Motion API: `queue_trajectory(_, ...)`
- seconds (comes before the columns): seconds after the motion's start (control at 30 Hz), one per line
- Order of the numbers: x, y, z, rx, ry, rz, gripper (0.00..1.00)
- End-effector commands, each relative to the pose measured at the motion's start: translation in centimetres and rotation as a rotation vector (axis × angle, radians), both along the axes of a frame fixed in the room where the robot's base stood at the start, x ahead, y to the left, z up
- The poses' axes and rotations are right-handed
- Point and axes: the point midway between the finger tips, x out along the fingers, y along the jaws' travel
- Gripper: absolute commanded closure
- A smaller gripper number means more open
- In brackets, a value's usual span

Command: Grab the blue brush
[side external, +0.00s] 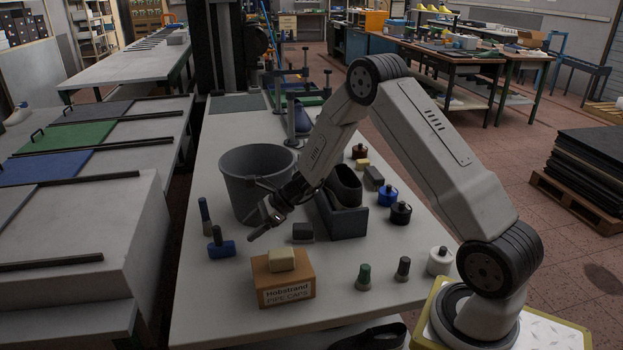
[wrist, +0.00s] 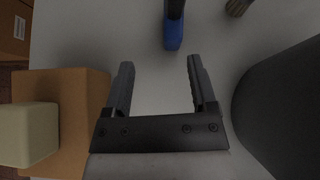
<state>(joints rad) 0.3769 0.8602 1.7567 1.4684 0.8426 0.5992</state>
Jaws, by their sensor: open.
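The blue brush (side external: 221,248) has a blue block body with a dark upright handle. It stands on the grey table left of the cardboard box and in front of the bucket. In the wrist view the blue brush (wrist: 173,34) lies beyond the fingertips, near the top edge, and its top is cut off. My gripper (side external: 262,226) is above the table, to the right of the brush and apart from it. In the wrist view my gripper (wrist: 160,65) is open, with nothing between its fingers.
A grey bucket (side external: 240,190) stands close behind my gripper. A cardboard box (side external: 283,287) with a cream block (side external: 281,260) on top stands in front. A dark-handled brush (side external: 205,218) stands behind the blue one. Bare table (side external: 200,300) lies at front left.

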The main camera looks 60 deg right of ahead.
Motion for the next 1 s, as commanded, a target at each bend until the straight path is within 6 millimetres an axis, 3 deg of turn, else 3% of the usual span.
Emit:
queue_trajectory(0.2, 0.4, 0.1, -2.4, -0.321, 0.061, 0.101, 0.27)
queue_trajectory(0.4, 2.2, -0.7, -2.7, -0.633, 0.024, 0.165, 0.27)
queue_trajectory(0.57, 4.7, -1.1, -1.5, -0.873, -0.074, 0.198, 0.27)
queue_trajectory(0.8, 9.0, -0.7, 1.9, -1.200, -0.317, 0.262, 0.27)
queue_trajectory(1.0, 11.0, -0.8, 3.7, -1.421, -0.512, 0.384, 0.27)
